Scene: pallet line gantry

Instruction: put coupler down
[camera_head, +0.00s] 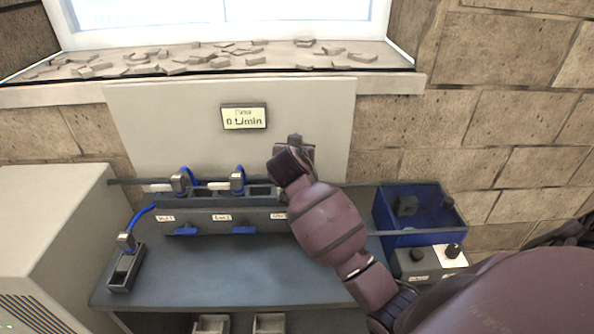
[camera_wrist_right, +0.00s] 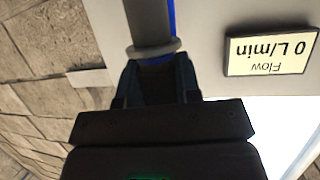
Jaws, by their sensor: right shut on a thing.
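My right gripper (camera_head: 293,152) is raised in front of the pale back panel, above the right end of the dark station rack (camera_head: 225,219). In the right wrist view its jaws (camera_wrist_right: 155,82) are shut on a grey cylindrical coupler (camera_wrist_right: 150,28) with a ringed collar; a strip of blue hose shows behind it. In the head view my arm and gripper mostly hide this coupler and the right part of the rack. Two other grey couplers (camera_head: 180,183) (camera_head: 237,182) with blue hoses sit at the rack. My left gripper is not in view.
A grey fitting (camera_head: 125,241) with a blue hose stands at a dark holder on the left. A blue bin (camera_head: 407,238) and a knob box (camera_head: 417,263) stand at right. The panel display (camera_head: 243,117) reads 0 L/min. The bench front (camera_head: 220,278) is clear.

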